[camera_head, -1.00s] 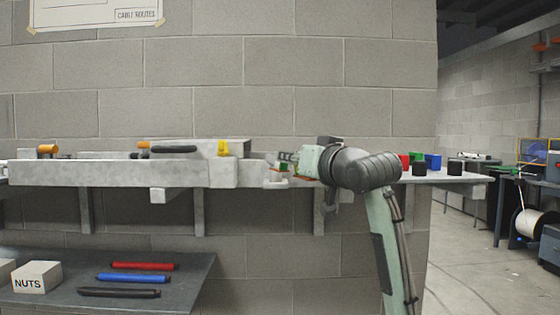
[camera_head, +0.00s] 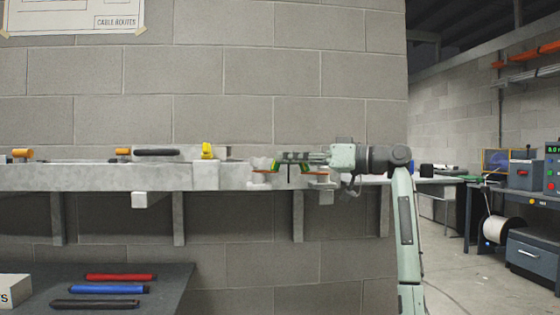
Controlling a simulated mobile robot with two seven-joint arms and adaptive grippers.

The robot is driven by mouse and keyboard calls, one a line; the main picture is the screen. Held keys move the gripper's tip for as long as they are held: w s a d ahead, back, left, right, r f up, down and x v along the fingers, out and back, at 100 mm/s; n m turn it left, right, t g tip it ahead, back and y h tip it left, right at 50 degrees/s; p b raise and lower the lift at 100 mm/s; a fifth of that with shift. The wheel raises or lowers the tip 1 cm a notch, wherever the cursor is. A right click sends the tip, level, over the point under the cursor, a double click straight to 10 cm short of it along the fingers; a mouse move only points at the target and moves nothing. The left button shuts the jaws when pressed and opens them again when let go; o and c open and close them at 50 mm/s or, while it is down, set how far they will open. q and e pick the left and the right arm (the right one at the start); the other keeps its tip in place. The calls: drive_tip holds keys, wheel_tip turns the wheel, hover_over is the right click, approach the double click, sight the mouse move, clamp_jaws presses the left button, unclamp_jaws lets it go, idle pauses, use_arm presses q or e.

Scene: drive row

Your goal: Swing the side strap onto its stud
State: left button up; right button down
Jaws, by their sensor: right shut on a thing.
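My right gripper (camera_head: 286,158) comes in from the right over the pale grey shelf and points left. It is shut on a small part, which I take to be the side strap. The fingers cover most of that part, so its shape and its angle are unclear. Small green, yellow and orange pieces show just below the fingers, between two pale grey blocks, one to the left (camera_head: 262,165) and one to the right (camera_head: 318,171). I cannot make out the stud at this size. My left gripper is out of view.
The pale grey beam (camera_head: 100,177) runs left along the block wall, with a yellow piece (camera_head: 207,151), a dark handle (camera_head: 156,152) and orange knobs on it. A lower dark shelf holds red (camera_head: 121,277), blue and black rods.

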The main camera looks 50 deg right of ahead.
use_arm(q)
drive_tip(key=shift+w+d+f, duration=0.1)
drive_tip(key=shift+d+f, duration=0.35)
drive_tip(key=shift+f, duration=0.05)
use_arm(e)
drive_tip(key=shift+w+d+n+g+y, duration=0.2)
drive_tip(key=shift+d+n+g+y, duration=0.25)
drive_tip(key=shift+n+y, duration=0.5)
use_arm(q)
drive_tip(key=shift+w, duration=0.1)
use_arm(e)
drive_tip(key=shift+f+y, duration=0.1)
drive_tip(key=shift+y, duration=0.15)
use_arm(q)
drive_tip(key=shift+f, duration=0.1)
use_arm(e)
drive_tip(key=c, duration=1.4)
unclamp_jaws()
drive_tip(key=shift+c, duration=0.2)
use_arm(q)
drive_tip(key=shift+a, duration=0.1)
